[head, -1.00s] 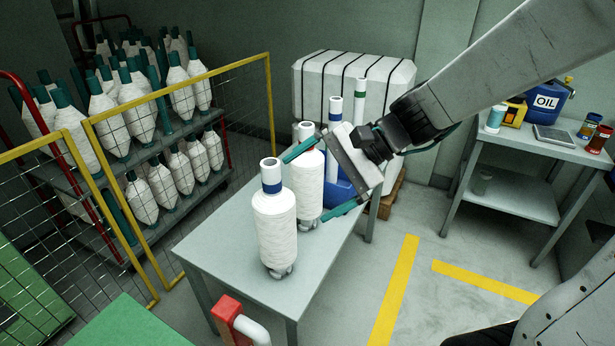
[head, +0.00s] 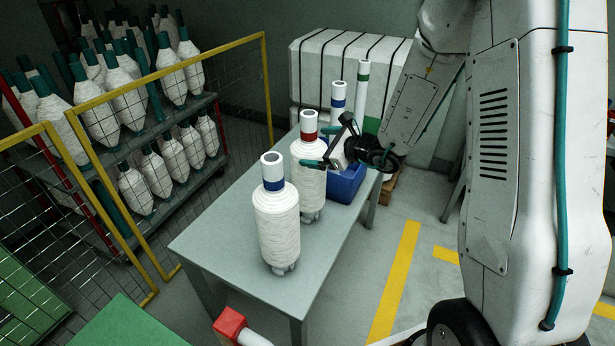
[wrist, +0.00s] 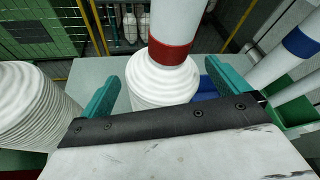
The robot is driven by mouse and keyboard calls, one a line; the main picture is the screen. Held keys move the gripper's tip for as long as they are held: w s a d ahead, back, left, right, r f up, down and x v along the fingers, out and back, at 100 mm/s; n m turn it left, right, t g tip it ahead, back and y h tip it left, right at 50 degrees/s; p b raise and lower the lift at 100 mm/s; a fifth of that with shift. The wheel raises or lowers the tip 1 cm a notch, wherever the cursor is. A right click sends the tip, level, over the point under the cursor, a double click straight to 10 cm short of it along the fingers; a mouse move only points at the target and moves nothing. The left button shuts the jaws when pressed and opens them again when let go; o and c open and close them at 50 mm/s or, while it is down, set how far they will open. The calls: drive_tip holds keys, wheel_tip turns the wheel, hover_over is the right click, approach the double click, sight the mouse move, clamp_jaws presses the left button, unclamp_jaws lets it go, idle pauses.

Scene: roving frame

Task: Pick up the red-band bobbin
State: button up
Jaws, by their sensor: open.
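The red-band bobbin (head: 309,173) stands upright on the grey table, wound with white yarn, with a red band around its white tube. In the wrist view the bobbin (wrist: 165,80) is just ahead, with its yarn shoulder between the two teal fingers. My gripper (head: 328,145) is open at the bobbin's upper right side in the head view. In the wrist view my gripper (wrist: 160,85) shows its fingers apart, one on each side of the yarn. I cannot tell whether either finger touches it. The bobbin's lower part is hidden in the wrist view.
A blue-band bobbin (head: 277,225) stands close by on the table (head: 215,240), nearer the front; it also shows at left in the wrist view (wrist: 35,105). A yellow-framed mesh fence (head: 170,80) runs along the left.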

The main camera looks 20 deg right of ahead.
sight(307, 146)
drive_tip(key=shift+x, duration=2.2)
drive_tip(key=shift+s+a+f, duration=0.1)
drive_tip(key=shift+f, duration=0.05)
drive_tip(key=c, duration=1.4)
drive_tip(key=shift+c, duration=1.2)
